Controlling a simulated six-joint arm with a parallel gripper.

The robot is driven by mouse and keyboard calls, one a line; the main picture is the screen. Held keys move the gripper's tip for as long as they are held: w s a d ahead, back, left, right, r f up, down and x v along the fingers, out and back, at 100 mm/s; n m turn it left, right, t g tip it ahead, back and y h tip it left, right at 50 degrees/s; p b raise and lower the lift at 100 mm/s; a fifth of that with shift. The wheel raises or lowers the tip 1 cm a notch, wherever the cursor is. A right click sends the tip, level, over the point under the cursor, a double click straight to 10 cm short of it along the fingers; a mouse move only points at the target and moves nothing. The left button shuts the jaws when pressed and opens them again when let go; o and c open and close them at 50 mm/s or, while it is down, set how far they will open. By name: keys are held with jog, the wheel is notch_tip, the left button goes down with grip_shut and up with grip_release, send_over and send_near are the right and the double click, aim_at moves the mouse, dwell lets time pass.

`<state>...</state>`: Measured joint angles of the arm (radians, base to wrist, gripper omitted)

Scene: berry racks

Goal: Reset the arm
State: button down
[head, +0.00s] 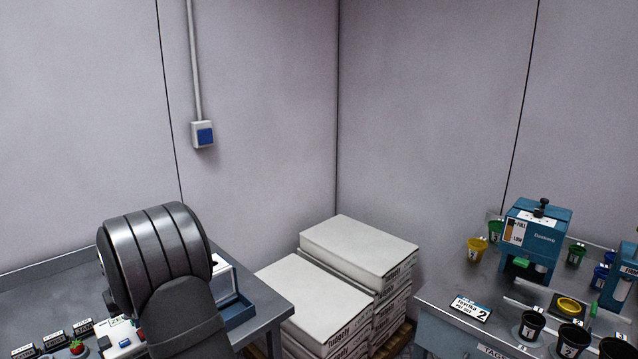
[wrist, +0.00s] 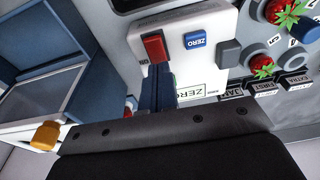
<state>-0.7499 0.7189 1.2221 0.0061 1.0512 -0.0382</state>
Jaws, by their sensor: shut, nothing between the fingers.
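My gripper (wrist: 160,70) shows in the wrist view with its dark blue fingers closed together and nothing held between them. Its tips are at the front of a white scale panel, close below a red switch (wrist: 153,47) in the picture; I cannot tell whether they touch it. A blue ZERO button (wrist: 195,40) is just to the right of the switch. In the head view my arm rises over the left bench and hides my gripper and part of the white scale (head: 122,340).
Strawberries (wrist: 287,11) sit in grey holders beside the scale, near label blocks (wrist: 262,88). A blue bin (wrist: 45,45) and an orange knob (wrist: 46,135) are at left. White stacked boxes (head: 360,250) stand between the benches. The right bench (head: 450,275) holds cups and a blue machine (head: 540,235).

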jog(key=shift+f, duration=0.5)
jog(key=shift+r, duration=0.1)
jog(key=shift+r, duration=4.25)
jog(key=s+d+r+m+t, duration=0.3)
jog(key=s+d+r+m, duration=0.1)
jog(key=s+r, duration=0.6)
jog(key=shift+s+d+t+y, duration=0.25)
jog(key=shift+s+t+y, duration=0.15)
jog(key=shift+s, duration=0.1)
